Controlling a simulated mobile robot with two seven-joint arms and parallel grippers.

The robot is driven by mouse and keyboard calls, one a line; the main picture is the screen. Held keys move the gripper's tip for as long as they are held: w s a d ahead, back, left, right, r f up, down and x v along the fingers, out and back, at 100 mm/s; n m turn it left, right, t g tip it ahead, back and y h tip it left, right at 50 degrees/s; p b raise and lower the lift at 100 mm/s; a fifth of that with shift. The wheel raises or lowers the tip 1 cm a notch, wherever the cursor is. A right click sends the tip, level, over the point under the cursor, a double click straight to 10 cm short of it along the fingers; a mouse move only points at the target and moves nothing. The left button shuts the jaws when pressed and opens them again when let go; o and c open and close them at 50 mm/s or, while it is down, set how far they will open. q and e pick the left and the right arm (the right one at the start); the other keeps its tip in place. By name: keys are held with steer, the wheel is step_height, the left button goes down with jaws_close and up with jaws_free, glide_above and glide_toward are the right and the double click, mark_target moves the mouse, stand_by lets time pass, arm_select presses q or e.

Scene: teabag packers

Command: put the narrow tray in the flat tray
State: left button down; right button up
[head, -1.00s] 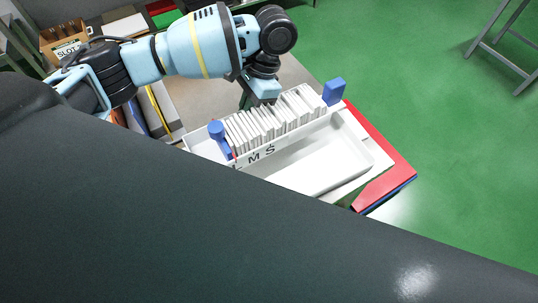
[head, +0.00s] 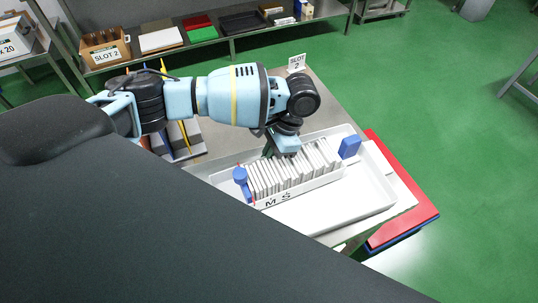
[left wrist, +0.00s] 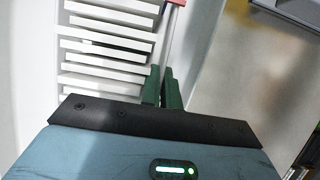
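The narrow tray (head: 305,187) is white, lettered "M S" on its near side, filled with a row of upright white packets, with a blue piece at each end. It sits over the far half of the white flat tray (head: 382,208), roughly along its length. I cannot tell whether it rests on the flat tray's floor. My left gripper (head: 272,150) is at the narrow tray's far long side. In the left wrist view its green fingers (left wrist: 162,88) are close together on the thin tray wall beside the packets. My right gripper is not in view.
The flat tray is on a grey table (head: 318,100) with a "SLOT 2" sign (head: 296,63). Red and blue boards (head: 405,190) stick out at the right. Binders (head: 180,140) stand left. A back shelf holds a cardboard box (head: 105,48) and coloured trays. Green floor is free at right.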

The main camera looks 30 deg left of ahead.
arm_select(q)
steer(key=shift+f, duration=0.25)
steer(key=c, duration=1.6)
jaws_free()
steer(key=shift+c, duration=0.2)
steer(key=shift+r, duration=0.1)
steer(key=p+v, duration=0.1)
steer(key=v, duration=1.1)
steer(key=shift+s, duration=0.1)
